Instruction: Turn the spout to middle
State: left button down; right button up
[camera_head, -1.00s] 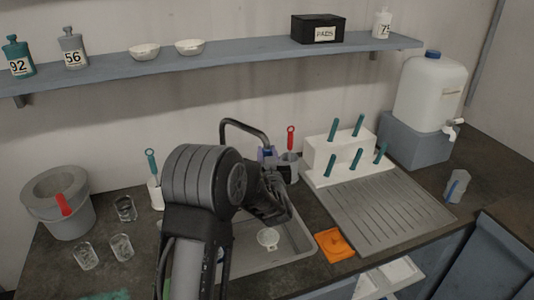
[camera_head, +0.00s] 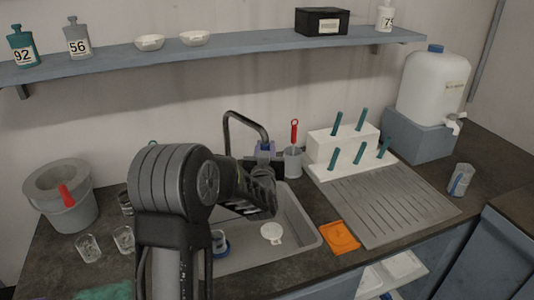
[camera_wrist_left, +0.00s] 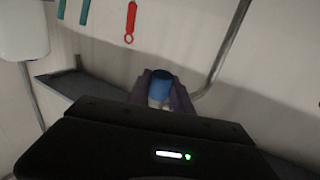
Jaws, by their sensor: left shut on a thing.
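The dark, bent spout (camera_head: 245,120) rises behind the sink and arches to the right, its end over the back of the sink. My left gripper (camera_head: 265,150) is at that end, with purple fingers closed about it. In the left wrist view the spout's pale tube (camera_wrist_left: 222,55) curves in beside the fingers. A blue tip (camera_wrist_left: 160,83) shows between the fingers, seemingly the spout's end. My left forearm hides the left part of the sink and the spout's base. My right gripper is not in view.
The grey sink (camera_head: 305,240) holds a white strainer-like piece (camera_head: 271,233). A grey cup with a red-handled brush (camera_head: 294,132) stands close right of the spout. A white rack (camera_head: 345,150) and ridged drainboard (camera_head: 385,205) lie further right.

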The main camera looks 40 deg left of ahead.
pick_arm(q)
jog(key=s+a+m+t+h+b, duration=0.1)
jog(key=s+a+h+b, duration=0.1)
jog(key=s+b, duration=0.4)
jog(key=shift+s+a+m, duration=0.3)
jog(key=shift+s+a, duration=0.3)
jog(key=shift+s, duration=0.05)
jog(key=c, duration=1.1)
grip_release()
jog(key=shift+c, duration=0.2)
jog(key=b+v, duration=0.1)
jog(key=v, duration=0.6)
jog(key=shift+s+d, duration=0.15)
jog(key=shift+s, duration=0.2)
